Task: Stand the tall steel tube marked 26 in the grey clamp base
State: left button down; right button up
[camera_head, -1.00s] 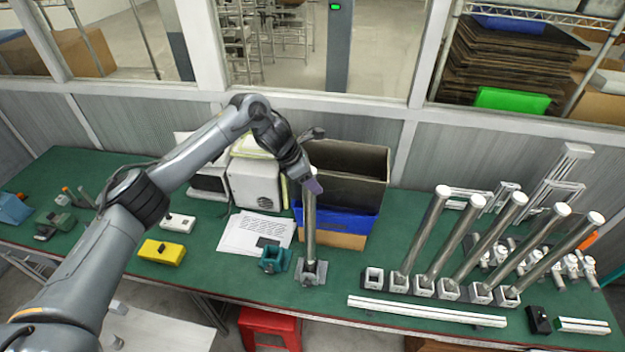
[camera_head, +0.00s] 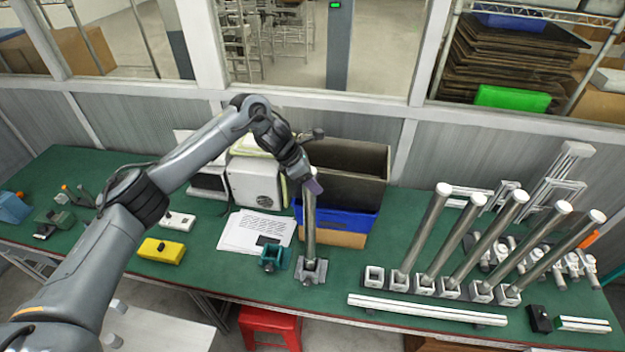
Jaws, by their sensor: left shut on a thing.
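A tall steel tube (camera_head: 309,230) stands close to upright left of the table's middle. Its lower end is at the grey clamp base (camera_head: 311,271) and looks to be in it, though how deep it sits cannot be told. My left gripper (camera_head: 312,187) is shut on the tube near its top. The number on the tube cannot be read. My right gripper is not in view.
Several similar steel tubes (camera_head: 483,245) lean in square sockets on the right, beside an empty socket (camera_head: 374,277). A teal clamp (camera_head: 272,257) stands just left of the grey base. A dark bin (camera_head: 345,170) and blue tray (camera_head: 350,222) are behind the tube. A white rail (camera_head: 425,309) lies along the front.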

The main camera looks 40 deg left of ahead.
pick_arm(q)
jog(key=c, duration=0.8)
grip_release()
jog(key=shift+f, duration=0.15)
jog(key=p+v, duration=0.6)
jog(key=v, duration=0.5)
